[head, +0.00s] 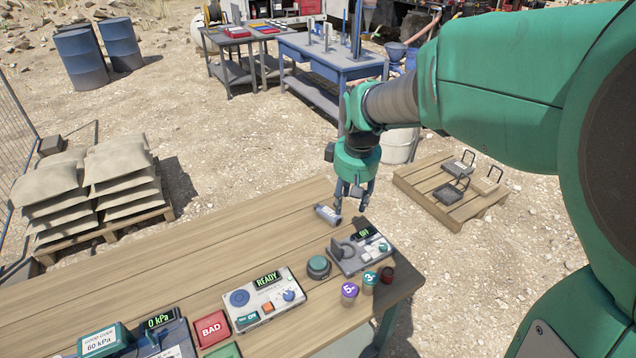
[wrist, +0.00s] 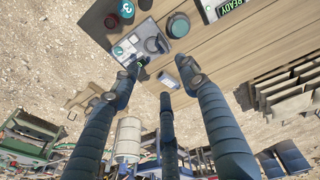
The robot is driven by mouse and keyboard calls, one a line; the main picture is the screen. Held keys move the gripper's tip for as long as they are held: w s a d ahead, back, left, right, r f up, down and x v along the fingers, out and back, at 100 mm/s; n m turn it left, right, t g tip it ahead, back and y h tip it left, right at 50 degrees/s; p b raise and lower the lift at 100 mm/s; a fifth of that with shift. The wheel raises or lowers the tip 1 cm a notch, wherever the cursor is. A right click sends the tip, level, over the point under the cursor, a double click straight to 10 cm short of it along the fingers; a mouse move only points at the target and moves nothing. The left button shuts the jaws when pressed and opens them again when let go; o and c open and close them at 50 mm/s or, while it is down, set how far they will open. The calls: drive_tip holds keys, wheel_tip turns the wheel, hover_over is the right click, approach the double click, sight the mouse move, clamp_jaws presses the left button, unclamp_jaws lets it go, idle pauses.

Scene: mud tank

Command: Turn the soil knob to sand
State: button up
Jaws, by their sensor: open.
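No knob carries a readable "soil" or "sand" label. The grey-white READY unit (head: 262,297) lies on the wooden table and has a small blue knob (head: 289,295), a round blue disc (head: 239,298) and an orange button (head: 267,307). A grey OFF unit (head: 347,262) with an upright dark plate lies to its right; it also shows in the wrist view (wrist: 125,47). My gripper (head: 353,203) is open and empty, pointing down above the table's far edge, beyond the OFF unit. Its three fingers (wrist: 163,80) are spread in the wrist view.
A small grey cylinder (head: 327,214) lies near my gripper. A teal-topped round container (head: 318,267) stands between the units. Several small jars, including a purple-topped one (head: 349,290), stand at the near right edge. The table's far left is clear.

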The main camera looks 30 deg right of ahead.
drive_tip(key=w+d+f+g, duration=0.1)
drive_tip(key=w+d+f, duration=0.1)
drive_tip(key=d+f, duration=0.8)
drive_tip(key=n+g, duration=0.1)
hover_over(383, 245)
wheel_tip(383, 245, down, 6)
drive_tip(key=shift+s+f+y, duration=0.1)
drive_tip(key=shift+f+y, duration=0.05)
drive_tip(key=shift+y, duration=0.25)
drive_tip(key=shift+f, duration=0.15)
wheel_tip(383, 245, down, 14)
drive_tip(key=shift+r+b, duration=0.25)
drive_tip(key=shift+b, duration=0.5)
clamp_jaws()
